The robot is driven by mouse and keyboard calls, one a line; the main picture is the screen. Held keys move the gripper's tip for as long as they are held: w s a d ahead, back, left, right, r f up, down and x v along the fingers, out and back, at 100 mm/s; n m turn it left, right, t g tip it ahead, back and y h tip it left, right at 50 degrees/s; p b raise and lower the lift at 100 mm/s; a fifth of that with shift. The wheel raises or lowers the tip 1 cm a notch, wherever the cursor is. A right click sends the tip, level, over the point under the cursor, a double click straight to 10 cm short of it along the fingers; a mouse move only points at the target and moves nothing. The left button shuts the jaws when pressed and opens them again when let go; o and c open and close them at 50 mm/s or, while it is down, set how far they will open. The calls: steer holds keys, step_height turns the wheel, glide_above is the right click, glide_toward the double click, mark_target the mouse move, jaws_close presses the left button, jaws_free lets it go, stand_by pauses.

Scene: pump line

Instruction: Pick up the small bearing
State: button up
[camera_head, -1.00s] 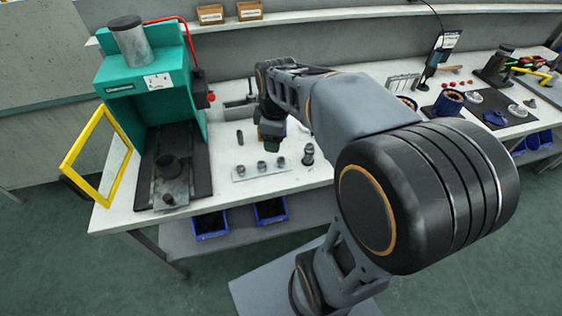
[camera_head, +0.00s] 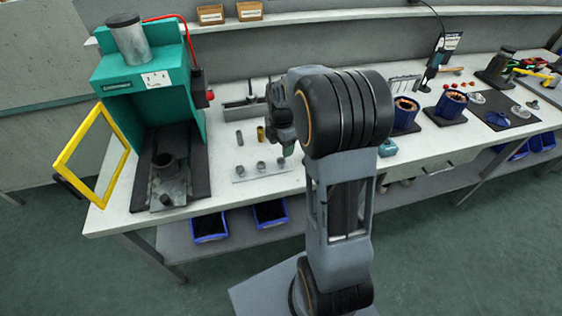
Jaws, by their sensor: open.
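Several small grey round parts stand on a light plate (camera_head: 250,178) on the bench. They are a left one (camera_head: 239,170), a middle one (camera_head: 261,166) and a right one (camera_head: 281,162). They look like bearings or rings, but they are too small to tell which is the small bearing. My gripper (camera_head: 288,149) is open, pointing down close above or behind the right end of the plate. Its fingertips are small and dark here, and I cannot see anything between them. My arm hides the bench just right of the plate.
A green press (camera_head: 150,85) with a yellow guard frame (camera_head: 92,155) stands at left. A brass cylinder (camera_head: 261,134) and a grey pin (camera_head: 239,138) stand behind the plate. A grey vise-like block (camera_head: 245,108) is farther back. Blue motor housings (camera_head: 451,102) stand at right.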

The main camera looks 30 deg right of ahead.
mark_target(281, 161)
steer(key=shift+f, duration=3)
steer(key=c, duration=0.8)
steer(key=shift+r, duration=0.15)
steer(key=shift+r, duration=0.25)
steer(key=r, duration=0.3)
steer(key=shift+s+r, duration=0.25)
steer(key=shift+s, duration=0.15)
steer(key=s+r, duration=0.3)
steer(key=s, duration=0.1)
steer(key=s+r, duration=0.3)
steer(key=s, duration=0.2)
steer(key=s+r, duration=0.2)
steer(key=s, duration=0.2)
steer(key=shift+s+a+r, duration=0.15)
steer(key=shift+a+r, duration=0.2)
steer(key=shift+r, duration=0.05)
